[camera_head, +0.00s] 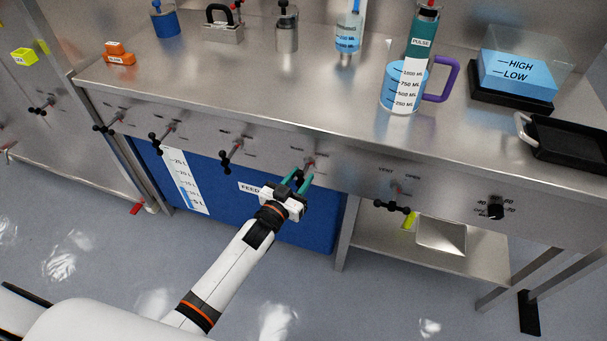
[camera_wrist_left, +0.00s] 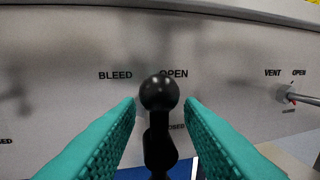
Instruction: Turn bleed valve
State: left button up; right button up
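The bleed valve (camera_wrist_left: 158,92) has a black handle with a round ball end, in front of a steel panel lettered BLEED, OPEN and CLOSED in the left wrist view. Its handle looks about upright in that view. My left gripper (camera_wrist_left: 160,103) has its teal fingers on either side of the handle, with small gaps beside the ball. In the head view my left gripper (camera_head: 300,181) is at the counter's front panel and hides most of this valve; a bit of red (camera_head: 311,164) shows above it. My right gripper is out of view.
The vent valve (camera_head: 393,207) is to the right, and a dial (camera_head: 496,210) beyond it. Another black-handled valve (camera_head: 230,154) is to the left. A blue tank (camera_head: 225,205) stands below. The counter (camera_head: 270,95) carries a blue jug (camera_head: 402,92) and a black tray (camera_head: 568,140).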

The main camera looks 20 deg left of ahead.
pick_arm(q)
jog(key=shift+x, duration=1.1)
grip_shut()
